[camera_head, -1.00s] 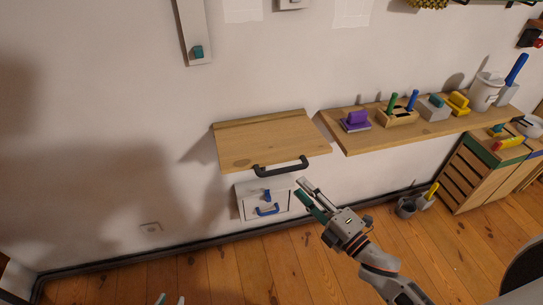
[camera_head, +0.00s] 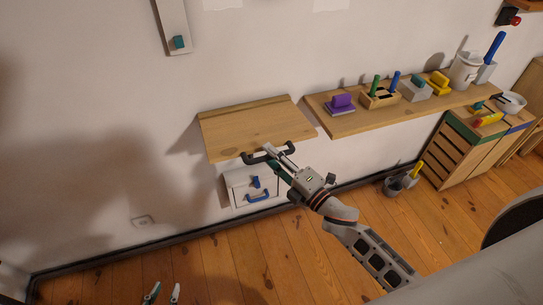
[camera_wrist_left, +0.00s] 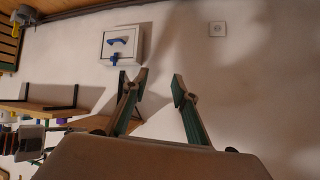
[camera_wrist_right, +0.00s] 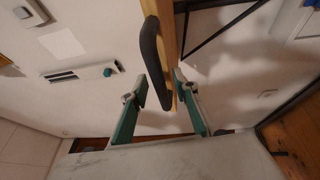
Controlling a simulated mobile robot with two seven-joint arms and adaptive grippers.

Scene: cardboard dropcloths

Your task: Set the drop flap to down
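The drop flap (camera_head: 250,130) is a wooden board standing out from the wall, about level, with a black bar handle (camera_head: 256,158) on its front edge. The handle (camera_wrist_right: 150,58) and the flap's edge (camera_wrist_right: 165,30) show large in the right wrist view, with a black bracket (camera_wrist_right: 215,32) beside the flap. My right gripper (camera_head: 272,156) is at the right part of the handle. Its fingers (camera_wrist_right: 158,88) are open, with the handle's end between or just beyond the tips; contact is unclear. My left gripper (camera_head: 163,292) is open and empty, low and away from the flap (camera_wrist_left: 160,82).
A small white cabinet (camera_head: 236,192) with blue handles is on the wall below the flap. A wooden shelf (camera_head: 345,124) holding tools and blocks is close on the right. A wall strip with a teal knob (camera_head: 178,42) is above left. Open floor lies in front.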

